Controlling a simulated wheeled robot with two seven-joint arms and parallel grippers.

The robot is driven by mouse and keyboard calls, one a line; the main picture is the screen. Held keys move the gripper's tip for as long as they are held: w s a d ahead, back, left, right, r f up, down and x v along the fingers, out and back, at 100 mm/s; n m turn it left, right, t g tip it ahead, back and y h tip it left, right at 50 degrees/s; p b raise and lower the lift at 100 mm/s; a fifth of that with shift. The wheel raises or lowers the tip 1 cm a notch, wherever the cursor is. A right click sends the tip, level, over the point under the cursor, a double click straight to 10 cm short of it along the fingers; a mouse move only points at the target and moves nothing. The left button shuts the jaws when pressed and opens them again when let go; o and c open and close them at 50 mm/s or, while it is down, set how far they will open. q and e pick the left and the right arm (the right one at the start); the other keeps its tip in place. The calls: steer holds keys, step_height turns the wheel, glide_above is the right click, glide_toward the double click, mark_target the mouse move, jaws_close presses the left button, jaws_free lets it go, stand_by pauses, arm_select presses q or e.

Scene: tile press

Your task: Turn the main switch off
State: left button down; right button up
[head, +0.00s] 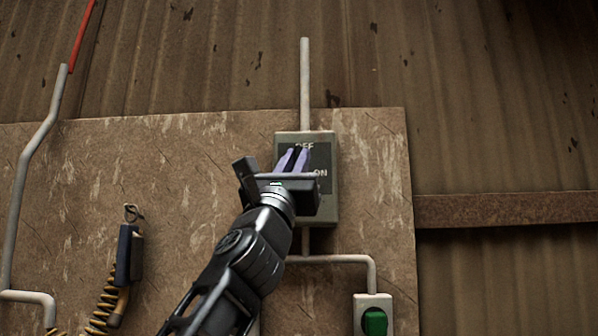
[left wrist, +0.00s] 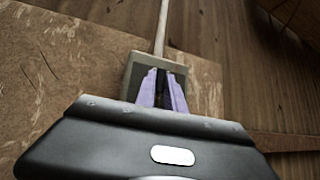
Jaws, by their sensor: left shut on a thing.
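The main switch (head: 327,205) is a grey-green box with a dark face plate, fixed to the brown board. The letters of OFF show in part near the top of its face and ON shows at the right, lower down. My left gripper (head: 298,151) is in front of the face, its purple fingers pointing up near the OFF lettering. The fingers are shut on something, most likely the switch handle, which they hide. In the left wrist view the box (left wrist: 133,77) stands behind the purple fingers (left wrist: 162,80). My right gripper is not in view.
A pale conduit (head: 305,85) rises from the box, and another runs below it to a small box with a green button (head: 375,321). A dark handset (head: 128,255) with a coiled cord hangs at left. The board (head: 200,150) is otherwise bare around the switch.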

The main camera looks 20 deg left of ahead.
arm_select(q)
steer(key=shift+a+n+y, duration=0.15)
steer(key=shift+n+y, duration=0.75)
steer(key=shift+n, duration=0.2)
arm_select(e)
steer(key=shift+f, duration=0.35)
arm_select(q)
steer(key=c, duration=1.4)
jaws_free()
steer(key=shift+c, duration=0.2)
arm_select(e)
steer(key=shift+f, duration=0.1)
